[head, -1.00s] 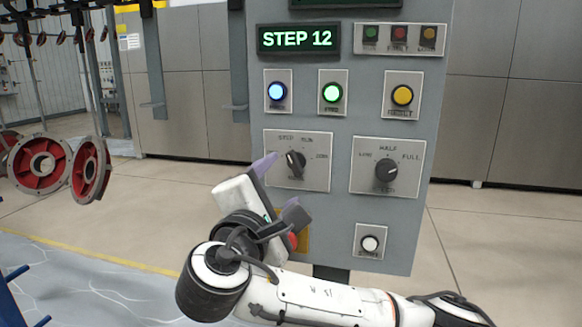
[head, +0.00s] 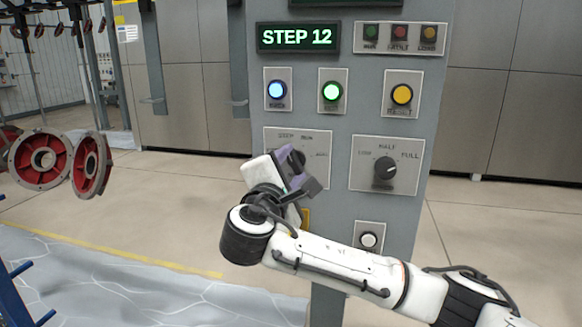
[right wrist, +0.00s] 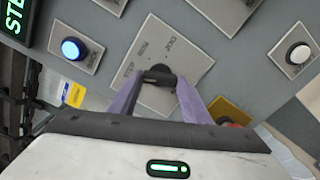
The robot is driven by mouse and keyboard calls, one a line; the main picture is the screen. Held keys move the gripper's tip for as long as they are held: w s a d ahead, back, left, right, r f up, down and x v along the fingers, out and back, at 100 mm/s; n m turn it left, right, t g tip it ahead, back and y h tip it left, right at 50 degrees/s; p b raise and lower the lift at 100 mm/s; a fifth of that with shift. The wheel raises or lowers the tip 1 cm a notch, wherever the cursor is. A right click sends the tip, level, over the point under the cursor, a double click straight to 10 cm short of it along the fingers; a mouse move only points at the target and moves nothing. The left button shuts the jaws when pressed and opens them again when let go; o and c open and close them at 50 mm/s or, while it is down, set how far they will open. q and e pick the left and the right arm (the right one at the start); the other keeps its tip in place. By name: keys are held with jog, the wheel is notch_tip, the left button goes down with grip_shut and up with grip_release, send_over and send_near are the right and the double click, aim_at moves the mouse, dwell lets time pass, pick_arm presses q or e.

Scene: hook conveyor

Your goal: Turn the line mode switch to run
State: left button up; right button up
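The line mode switch (head: 298,160) is a black knob on a light plate on the grey panel, partly hidden by my right gripper in the head view. Small labels, one reading RUN, sit above it. In the right wrist view the black knob (right wrist: 158,73) lies between the fingertips, and its exact pointer direction is hard to read. My right gripper (head: 302,170) has purple fingers set apart, one on each side of the knob. Contact cannot be made out. It also shows in the right wrist view (right wrist: 160,85). My left gripper is not in view.
A second knob (head: 386,168) with HALF and FULL labels is to the right. Red wheels (head: 40,160) hang at left.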

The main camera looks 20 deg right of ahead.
jog(key=c, duration=0.5)
jog(key=shift+o, duration=0.2)
jog(key=shift+f+m+b, duration=0.2)
jog(key=shift+m+b, duration=0.5)
jog(key=shift+m, duration=0.1)
jog(key=shift+f+m+b, duration=0.1)
jog(key=shift+m+b, duration=0.85)
jog(key=shift+m, duration=0.25)
jog(key=m+b, duration=0.3)
jog(key=m, duration=0.2)
jog(key=shift+r+m+b, duration=0.2)
jog(key=shift+m+b, duration=0.1)
jog(key=shift+m, duration=0.1)
jog(key=shift+r, duration=0.1)
